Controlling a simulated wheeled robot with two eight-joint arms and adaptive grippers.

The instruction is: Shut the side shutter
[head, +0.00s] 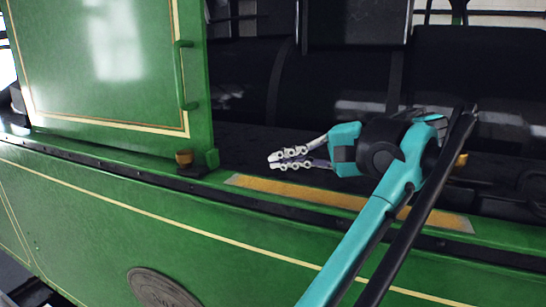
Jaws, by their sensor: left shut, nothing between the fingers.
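The side shutter (105,70) is a large green panel with cream and gold lining, upright on the left of the head view. A green vertical bar handle (182,76) is fixed near its right edge. To the right of the panel the side is open onto a dark interior. My left gripper (272,162) is in the middle of the view, right of the panel's lower right corner and apart from it. Its fingers point left, shut and empty. My right gripper does not show.
A green ledge with a worn yellow strip (300,193) runs below the opening. Dark boiler-like forms (335,85) stand behind the gripper. An oval plate (160,290) is on the lower green side.

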